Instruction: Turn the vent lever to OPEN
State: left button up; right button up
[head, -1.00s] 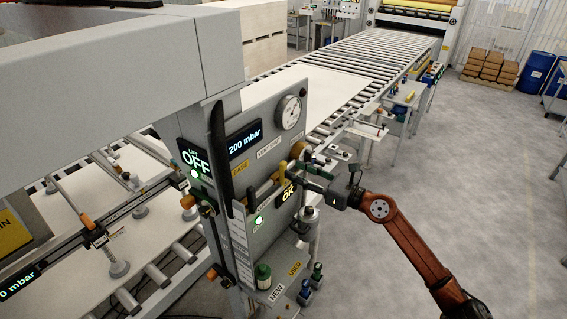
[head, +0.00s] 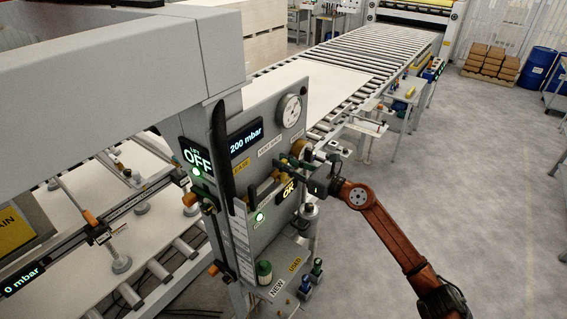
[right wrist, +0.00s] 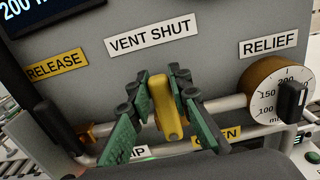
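The yellow vent lever (right wrist: 165,108) stands roughly upright below the VENT SHUT label (right wrist: 150,37) in the right wrist view. A yellow OPEN label (right wrist: 216,137) shows lower right of the lever, partly hidden by a finger. My right gripper (right wrist: 163,85) is open, its green-padded fingers on either side of the lever. A gap shows between each pad and the lever's near end. In the head view my right gripper (head: 303,170) is at the grey panel (head: 264,185) and largely hides the lever. My left gripper is out of view.
The round RELIEF dial (right wrist: 279,90) is close on the right of the fingers. A RELEASE label (right wrist: 56,65) is at left. A pressure gauge (head: 290,111) sits higher on the panel. A roller conveyor (head: 375,55) runs behind; open floor (head: 480,200) lies at right.

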grip_shut()
jog(key=shift+w+d, duration=0.1)
jog(key=shift+w, duration=0.05)
dwell(0.4)
jog(key=m, duration=0.1)
jog(key=w+d+m, duration=0.1)
jog(key=m, duration=0.1)
jog(key=shift+w+f, duration=0.1)
jog(key=shift+w+d+f+m+p, duration=0.3)
jog(key=shift+w+m, duration=0.15)
jog(key=shift+m, duration=0.55)
jog(key=shift+w+d+f+m+p, duration=0.2)
jog(key=shift+w+d+m, duration=0.15)
jog(key=shift+m, duration=0.65)
jog(key=shift+w, duration=0.1)
jog(key=o, duration=0.5)
grip_release()
